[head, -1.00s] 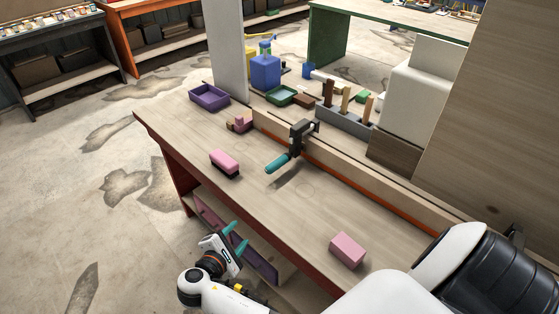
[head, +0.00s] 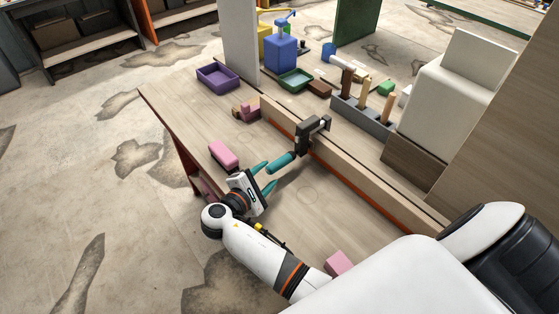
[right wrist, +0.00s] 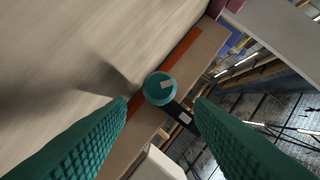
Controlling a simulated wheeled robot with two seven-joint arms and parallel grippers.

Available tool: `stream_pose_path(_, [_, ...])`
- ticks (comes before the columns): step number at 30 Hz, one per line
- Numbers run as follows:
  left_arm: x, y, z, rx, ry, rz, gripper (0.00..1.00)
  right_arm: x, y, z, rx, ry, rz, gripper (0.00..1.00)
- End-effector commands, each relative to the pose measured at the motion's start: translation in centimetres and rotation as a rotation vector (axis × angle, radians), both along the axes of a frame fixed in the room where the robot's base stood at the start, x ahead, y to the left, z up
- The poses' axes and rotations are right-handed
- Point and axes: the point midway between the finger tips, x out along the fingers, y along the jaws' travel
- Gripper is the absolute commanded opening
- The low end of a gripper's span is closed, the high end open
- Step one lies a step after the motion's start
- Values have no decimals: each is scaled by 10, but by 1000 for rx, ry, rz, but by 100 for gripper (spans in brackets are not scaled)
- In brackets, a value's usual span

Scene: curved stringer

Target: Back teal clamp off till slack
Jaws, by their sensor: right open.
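The clamp (head: 311,135) has a dark body gripping the long wooden strip (head: 350,175) on the bench. Its teal handle (head: 281,163) sticks out toward the near left of the bench. My right gripper (head: 268,174) is open, its teal fingers pointing at the handle's free end, apart from it. In the right wrist view the round teal handle end (right wrist: 160,88) lies ahead, between the two spread fingertips (right wrist: 161,103). Much of the clamp body is hidden behind the handle there. My left gripper is not in view.
A pink block with a dark base (head: 224,155) stands close beyond my right gripper. Another pink block (head: 339,263) is partly hidden by my arm. A purple tray (head: 218,77), a green tray (head: 295,79) and a grey tool holder (head: 361,117) stand farther back.

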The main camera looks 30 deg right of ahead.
Motion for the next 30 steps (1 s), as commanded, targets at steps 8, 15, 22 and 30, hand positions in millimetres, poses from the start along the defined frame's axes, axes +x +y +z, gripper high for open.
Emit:
stream_pose_path(8, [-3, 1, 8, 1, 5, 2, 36, 22, -46, -11, -1, -1, 0, 48])
stream_pose_path(15, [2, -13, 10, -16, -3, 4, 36, 29, -61, -16, 0, -1, 0, 48])
stream_pose_path(22, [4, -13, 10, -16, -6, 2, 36, 30, -61, -16, 2, -1, 0, 48])
stream_pose_path(30, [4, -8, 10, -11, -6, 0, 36, 29, -61, -16, 2, 0, 0, 10])
